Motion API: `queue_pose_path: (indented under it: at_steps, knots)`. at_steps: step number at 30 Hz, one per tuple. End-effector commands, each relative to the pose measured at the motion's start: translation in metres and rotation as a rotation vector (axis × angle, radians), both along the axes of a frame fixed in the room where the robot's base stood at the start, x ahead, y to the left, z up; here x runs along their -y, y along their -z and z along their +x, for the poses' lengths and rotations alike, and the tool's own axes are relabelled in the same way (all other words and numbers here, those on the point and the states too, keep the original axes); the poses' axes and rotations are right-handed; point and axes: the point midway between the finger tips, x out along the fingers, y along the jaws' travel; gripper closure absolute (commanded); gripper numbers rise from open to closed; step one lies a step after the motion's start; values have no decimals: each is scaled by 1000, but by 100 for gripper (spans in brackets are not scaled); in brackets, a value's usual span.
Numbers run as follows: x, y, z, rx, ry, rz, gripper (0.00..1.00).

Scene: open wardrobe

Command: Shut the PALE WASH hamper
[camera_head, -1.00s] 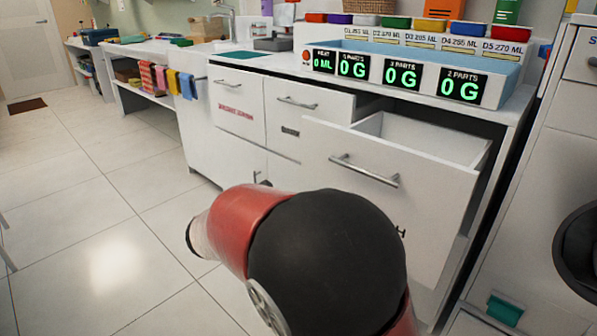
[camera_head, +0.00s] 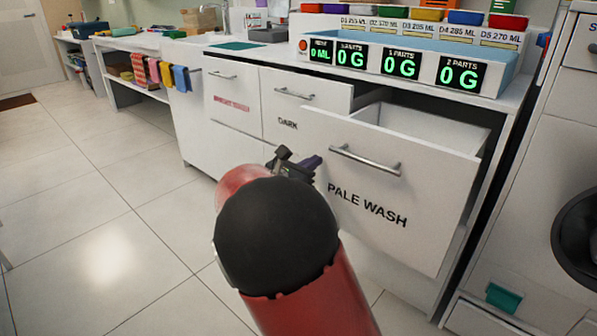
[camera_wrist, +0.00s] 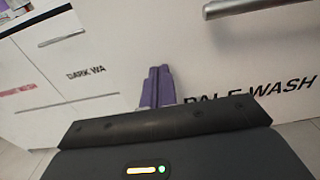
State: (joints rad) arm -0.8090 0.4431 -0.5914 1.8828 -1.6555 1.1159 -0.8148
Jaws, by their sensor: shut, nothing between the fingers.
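The PALE WASH hamper (camera_head: 380,200) is a white tilting or sliding front, standing open from the cabinet, with its inside showing behind its top edge. Its metal bar handle (camera_head: 365,161) runs across the upper front. It also fills the right of the wrist view (camera_wrist: 200,60). My gripper (camera_head: 298,166) is in front of the hamper's left edge, left of and a little below the handle. In the wrist view its purple fingers (camera_wrist: 157,87) are together and empty, in front of the white front; whether they touch it I cannot tell.
The DARK hamper (camera_head: 290,112) left of it is closed flush, with another closed front (camera_head: 232,104) beyond. A counter above holds a blue tray (camera_head: 440,62) with displays. A washing machine (camera_head: 560,170) stands close on the right. The tiled floor (camera_head: 90,220) at left is clear.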

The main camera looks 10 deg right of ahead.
Motion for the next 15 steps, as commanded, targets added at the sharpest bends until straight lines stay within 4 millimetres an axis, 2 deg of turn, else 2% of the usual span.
queue_pose_path:
  at_steps: [5,15]
  knots:
    - [7,0,6,0,-1,0,100]
    - [8,0,6,0,-1,0,100]
